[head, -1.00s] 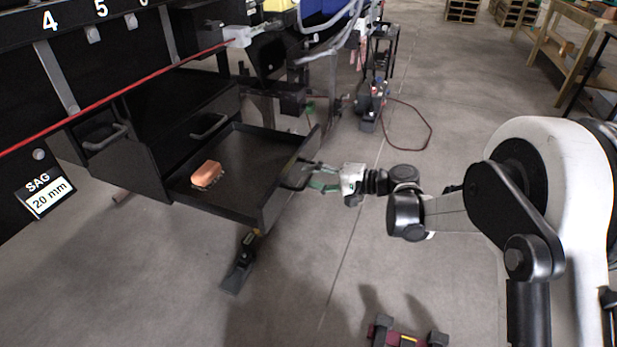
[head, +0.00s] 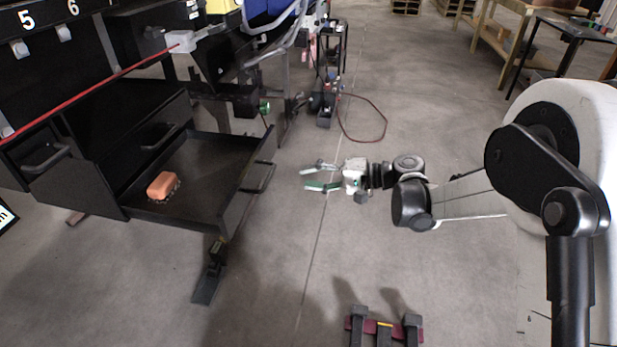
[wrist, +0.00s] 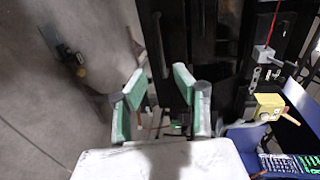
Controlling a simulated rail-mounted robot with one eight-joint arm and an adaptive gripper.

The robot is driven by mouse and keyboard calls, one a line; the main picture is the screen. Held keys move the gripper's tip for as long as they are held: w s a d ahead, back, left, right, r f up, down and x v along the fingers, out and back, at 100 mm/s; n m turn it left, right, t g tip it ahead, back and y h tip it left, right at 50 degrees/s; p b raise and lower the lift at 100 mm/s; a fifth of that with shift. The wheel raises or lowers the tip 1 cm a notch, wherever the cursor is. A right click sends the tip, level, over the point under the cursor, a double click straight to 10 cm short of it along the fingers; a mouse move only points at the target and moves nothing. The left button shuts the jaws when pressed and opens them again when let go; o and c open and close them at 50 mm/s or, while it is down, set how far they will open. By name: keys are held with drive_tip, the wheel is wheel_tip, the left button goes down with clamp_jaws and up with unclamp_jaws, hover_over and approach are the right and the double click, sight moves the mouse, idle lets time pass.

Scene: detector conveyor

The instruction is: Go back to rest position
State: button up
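My gripper (head: 312,177) is in the middle of the head view, over bare floor to the right of the open drawer. Its green-padded fingers are spread apart with nothing between them; they also show apart in the wrist view (wrist: 160,97). The black drawer (head: 222,213) is pulled out, and its handle (head: 259,178) is a short gap left of my fingertips. An orange block (head: 162,186) with a dark edge lies inside the drawer at its left. My arm reaches in from the right side.
A shut drawer with a handle (head: 45,160) is left of the open one. A red cable (head: 375,137) lies on the floor behind my gripper. A wooden workbench (head: 485,35) and dark table (head: 575,30) stand at the back right. The floor around my gripper is clear.

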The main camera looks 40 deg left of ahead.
idle(0.3)
drive_tip(key=w+d+r+m+t+h, duration=0.1)
drive_tip(key=w+d+r+t+h, duration=0.2)
drive_tip(key=d, duration=0.7)
drive_tip(key=d+r+m+t, duration=0.25)
drive_tip(key=d+r, duration=0.25)
drive_tip(key=d, duration=0.5)
drive_tip(key=w+d+r+t+h, duration=0.2)
drive_tip(key=d+r+t, duration=0.2)
drive_tip(key=d, duration=0.6)
drive_tip(key=s+d+f+m+t+h, duration=0.1)
drive_tip(key=s+d+t+h, duration=0.3)
drive_tip(key=d, duration=0.7)
drive_tip(key=s+d+m+h, duration=0.1)
drive_tip(key=s+d+h, duration=0.1)
drive_tip(key=s+d, duration=0.65)
drive_tip(key=s+d+f+m+t+h, duration=0.1)
drive_tip(key=s+d+t+h, duration=0.15)
drive_tip(key=d, duration=1.05)
wheel_tip(320, 180, up, 15)
drive_tip(key=g+p, duration=0.1)
drive_tip(key=p, duration=1.4)
drive_tip(key=shift+r, duration=0.15)
